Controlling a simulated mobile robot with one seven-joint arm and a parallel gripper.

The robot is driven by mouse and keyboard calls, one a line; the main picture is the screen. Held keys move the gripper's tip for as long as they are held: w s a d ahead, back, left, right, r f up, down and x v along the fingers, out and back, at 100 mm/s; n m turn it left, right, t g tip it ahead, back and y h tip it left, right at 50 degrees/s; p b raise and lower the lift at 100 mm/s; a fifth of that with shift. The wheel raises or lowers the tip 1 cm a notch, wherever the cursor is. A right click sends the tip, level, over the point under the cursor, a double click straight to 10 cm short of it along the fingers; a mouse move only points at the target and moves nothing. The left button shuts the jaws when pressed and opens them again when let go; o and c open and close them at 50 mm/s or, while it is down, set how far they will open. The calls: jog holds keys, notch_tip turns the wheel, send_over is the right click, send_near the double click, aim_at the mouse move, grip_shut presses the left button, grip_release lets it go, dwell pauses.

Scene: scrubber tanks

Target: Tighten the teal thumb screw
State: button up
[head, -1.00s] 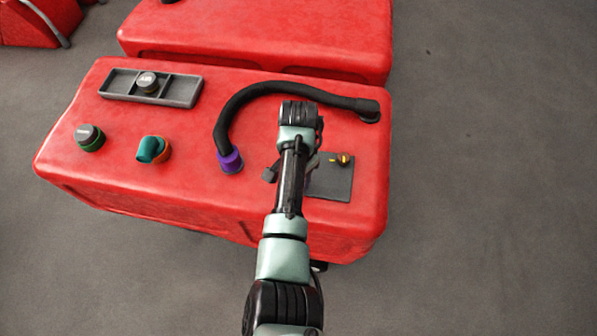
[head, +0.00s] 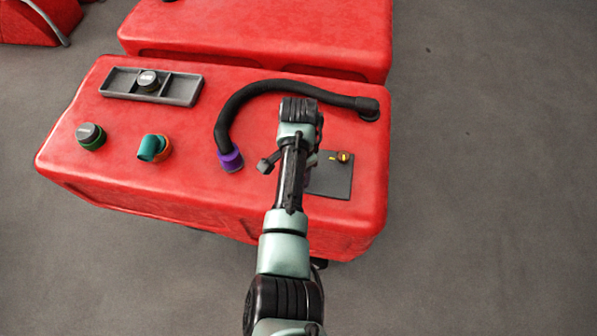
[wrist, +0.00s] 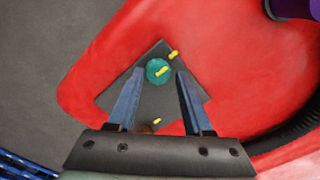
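The screw lies between and slightly beyond the fingertips, and I see no contact. In the head view my arm hides the teal screw; the plate (head: 335,186) shows right of the arm with another yellow-topped screw (head: 343,157).
The plate sits on a red tank (head: 200,110). A black hose (head: 228,112) with a purple collar (head: 231,160) curves around my wrist. Grey floor is open at right.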

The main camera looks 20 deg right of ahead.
jog(key=shift+o, duration=1)
jog(key=shift+s, duration=0.1)
jog(key=shift+f, duration=0.1)
notch_tip(320, 180, up, 13)
